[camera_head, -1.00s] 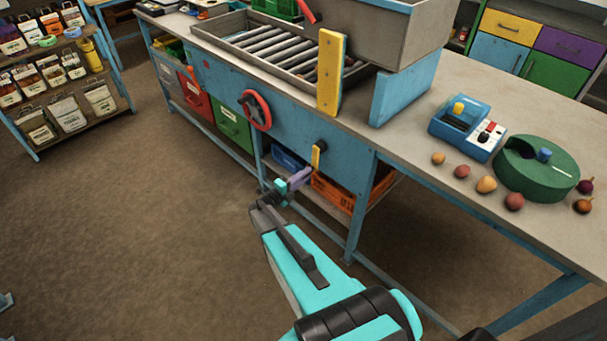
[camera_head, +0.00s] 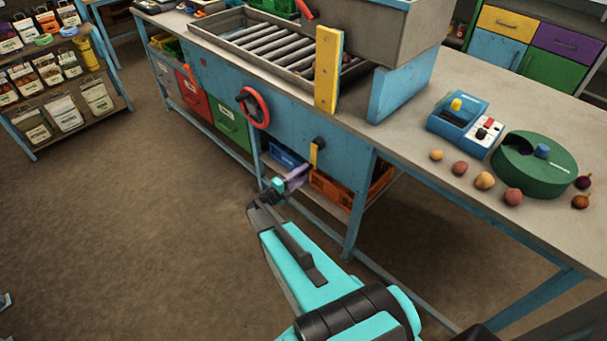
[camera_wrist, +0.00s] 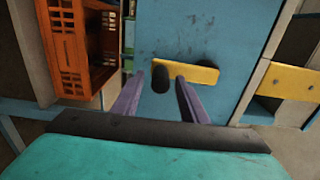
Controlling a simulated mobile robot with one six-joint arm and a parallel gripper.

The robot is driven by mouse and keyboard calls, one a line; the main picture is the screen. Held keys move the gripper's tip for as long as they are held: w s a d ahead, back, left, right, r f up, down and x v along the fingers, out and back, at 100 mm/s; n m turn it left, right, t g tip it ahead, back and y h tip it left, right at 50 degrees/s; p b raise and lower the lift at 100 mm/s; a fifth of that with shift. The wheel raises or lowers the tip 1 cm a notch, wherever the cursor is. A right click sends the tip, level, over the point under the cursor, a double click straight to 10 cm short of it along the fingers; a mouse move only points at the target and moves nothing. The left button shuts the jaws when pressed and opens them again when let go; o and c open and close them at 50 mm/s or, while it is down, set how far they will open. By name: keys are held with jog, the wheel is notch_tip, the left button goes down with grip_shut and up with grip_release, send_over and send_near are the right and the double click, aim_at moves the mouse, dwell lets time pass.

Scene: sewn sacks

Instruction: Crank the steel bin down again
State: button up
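The steel bin (camera_head: 385,30) is a grey box above the bench, at the top of the head view. A crank with a yellow arm (camera_head: 314,154) sits on the blue front panel below, hanging down; the yellow arm also shows in the wrist view (camera_wrist: 198,72). Its dark grip (camera_wrist: 160,80) sticks out at the arm's left end in the wrist view. My gripper (camera_head: 299,175) is just below the crank in the head view. Its purple fingers (camera_wrist: 158,88) are apart, one on each side of the grip. I see gaps beside the grip, so the fingers appear not closed on it.
A red handwheel (camera_head: 254,108) is left of the crank on the same panel. An upright yellow bar (camera_head: 327,70) stands in front of the roller tray (camera_head: 275,42). An orange crate (camera_wrist: 75,38) is under the bench. A blue device (camera_head: 463,122) and green drum (camera_head: 533,165) stand on the bench.

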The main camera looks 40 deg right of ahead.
jog(key=s+a+b, duration=0.1)
jog(key=a+b, duration=0.2)
jog(key=a, duration=1)
jog(key=shift+a, duration=0.1)
jog(key=s+a+f+m+g+y, duration=0.25)
jog(key=s+f+m, duration=0.2)
jog(key=s, duration=0.35)
jog(key=s+a+f+m+g+y, duration=0.25)
jog(key=s+a+f+m, duration=0.2)
jog(key=s, duration=0.35)
jog(key=s+a+f+m+g+y, duration=0.1)
jog(key=s+a+f+m+y, duration=0.2)
jog(key=s+f, duration=0.35)
jog(key=s+a+f+m+y, duration=0.1)
jog(key=s+a+m+y, duration=0.4)
jog(key=a+m, duration=0.4)
jog(key=s+a+m+g+y, duration=0.1)
jog(key=s+a+m+y, duration=0.4)
jog(key=a+m, duration=0.4)
jog(key=s+m, duration=0.1)
jog(key=m, duration=0.5)
jog(key=shift+f+m, duration=0.35)
jog(key=shift+m, duration=0.05)
